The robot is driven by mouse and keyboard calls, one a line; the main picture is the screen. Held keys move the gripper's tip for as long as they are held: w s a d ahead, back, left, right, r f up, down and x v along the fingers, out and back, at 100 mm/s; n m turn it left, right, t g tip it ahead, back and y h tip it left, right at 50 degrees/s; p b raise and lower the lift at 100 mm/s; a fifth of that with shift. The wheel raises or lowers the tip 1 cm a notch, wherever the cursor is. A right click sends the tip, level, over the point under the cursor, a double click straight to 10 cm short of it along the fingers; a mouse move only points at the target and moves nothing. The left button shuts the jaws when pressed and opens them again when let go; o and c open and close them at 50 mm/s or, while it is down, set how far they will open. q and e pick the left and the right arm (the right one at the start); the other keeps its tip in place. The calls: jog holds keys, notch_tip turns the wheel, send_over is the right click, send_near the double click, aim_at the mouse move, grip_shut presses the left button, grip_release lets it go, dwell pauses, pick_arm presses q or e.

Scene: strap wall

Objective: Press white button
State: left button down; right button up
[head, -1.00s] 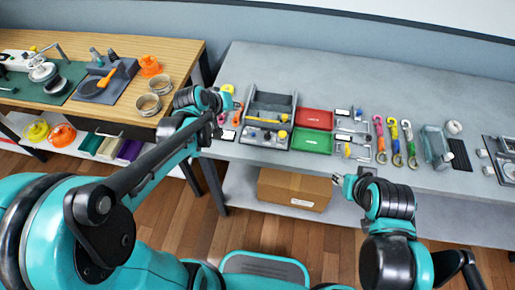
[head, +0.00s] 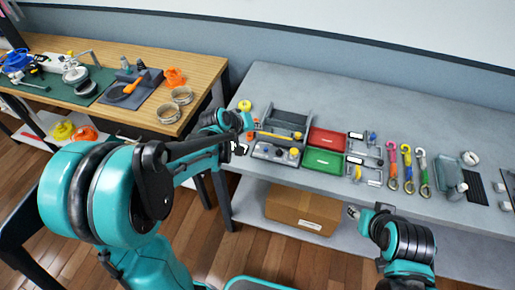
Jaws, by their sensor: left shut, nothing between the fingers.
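My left gripper (head: 247,121) is shut and empty, at the left end of the grey table, beside the grey panel box (head: 262,151). The box has a yellow knob and small light and dark controls on its front part. A white button cannot be made out for certain among these small parts. My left arm crosses in front of the table's left edge and hides part of it. My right gripper (head: 353,212) is low in front of the table's front edge, apart from the objects; its fingers are too small to judge.
A red tray (head: 327,140) and a green tray (head: 322,161) lie right of the box. Several coloured straps with hooks (head: 407,168) lie further right. A cardboard box (head: 304,210) sits on the shelf below. The grey table's (head: 400,110) back part is clear.

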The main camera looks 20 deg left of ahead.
pick_arm(q)
jog(key=b, duration=0.6)
send_over(256, 150)
notch_tip(256, 150, down, 7)
jog(key=shift+f, duration=0.2)
dwell(0.8)
jog(key=shift+f, duration=0.4)
jog(key=shift+f+b, duration=0.4)
jog(key=shift+b, duration=0.05)
dwell(0.5)
jog(key=shift+r, duration=0.1)
jog(key=shift+r+p, duration=0.7)
jog(key=shift+r, duration=0.05)
notch_tip(256, 150, up, 5)
jog(key=p, duration=0.4)
